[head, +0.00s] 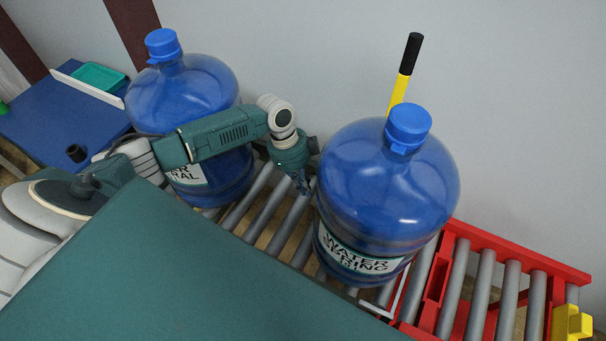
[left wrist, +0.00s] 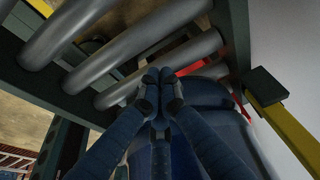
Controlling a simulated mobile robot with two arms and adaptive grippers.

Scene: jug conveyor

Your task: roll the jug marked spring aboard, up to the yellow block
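The spring jug (head: 385,185), large, blue and capped, stands upright on the grey rollers, just left of the red-framed roller section (head: 515,255). Its label reads "WATER SPRING". The yellow block (head: 570,324) sits at the far right end of the red frame. My left gripper (head: 302,186) is low at the left side of this jug, between the two jugs. In the left wrist view its fingers (left wrist: 160,76) are together with nothing seen between them, and the blue jug (left wrist: 212,98) lies behind them. I cannot tell whether they touch it. My right gripper is not in view.
A second blue jug (head: 185,95), label partly hidden by my left arm, stands on the rollers to the left. A yellow lever with a black grip (head: 405,70) rises behind the spring jug. A blue table (head: 50,120) holds a green tray (head: 98,77). The red section's rollers are clear.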

